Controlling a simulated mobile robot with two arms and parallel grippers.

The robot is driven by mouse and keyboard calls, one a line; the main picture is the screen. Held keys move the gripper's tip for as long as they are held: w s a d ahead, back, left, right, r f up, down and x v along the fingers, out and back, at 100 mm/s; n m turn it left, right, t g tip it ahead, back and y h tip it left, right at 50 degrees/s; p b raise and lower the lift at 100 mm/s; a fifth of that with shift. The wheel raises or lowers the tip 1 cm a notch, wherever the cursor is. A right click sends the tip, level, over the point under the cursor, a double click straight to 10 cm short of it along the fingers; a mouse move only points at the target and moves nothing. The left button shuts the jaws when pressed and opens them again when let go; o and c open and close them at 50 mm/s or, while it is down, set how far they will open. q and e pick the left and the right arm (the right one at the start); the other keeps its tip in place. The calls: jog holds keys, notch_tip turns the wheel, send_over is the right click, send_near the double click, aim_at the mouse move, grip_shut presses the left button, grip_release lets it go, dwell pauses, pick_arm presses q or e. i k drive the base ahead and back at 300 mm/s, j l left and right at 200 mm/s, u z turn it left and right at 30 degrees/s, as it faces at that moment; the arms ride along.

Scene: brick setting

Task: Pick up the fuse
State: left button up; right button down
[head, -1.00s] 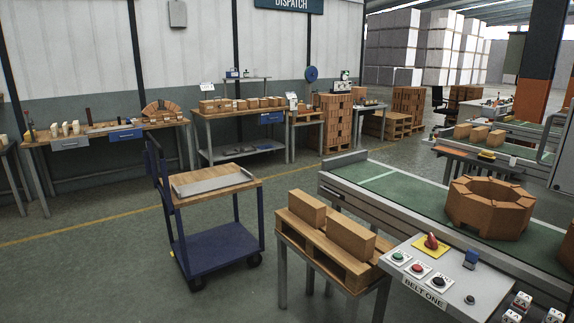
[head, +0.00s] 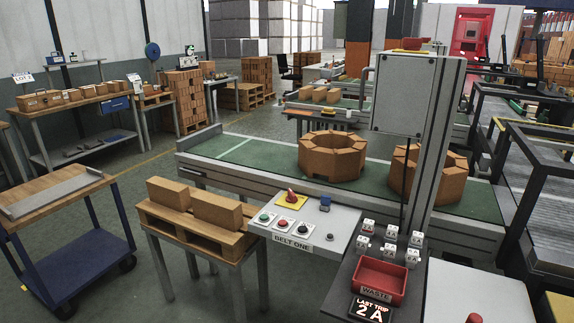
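Several small white blocks with dark markings, which look like fuses or fuse holders (head: 389,250), stand in rows on a dark panel (head: 342,285) at the lower centre right. Their print is too small to read, so I cannot tell which one is the fuse. A sign reading "LAST TRIP 2 A" (head: 371,311) is at the panel's front. A red bin marked "WASTE" (head: 381,277) sits between the sign and the blocks. Neither of my grippers is in view.
The "BELT ONE" control board (head: 345,216) with buttons and a red switch (head: 291,196) adjoins on the left. A grey cabinet (head: 402,95) on a post rises behind. The belt (head: 260,156) carries brick rings. A blue trolley (head: 75,235) stands left.

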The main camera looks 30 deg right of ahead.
aim_at(368, 226)
jog(key=z, duration=1.65)
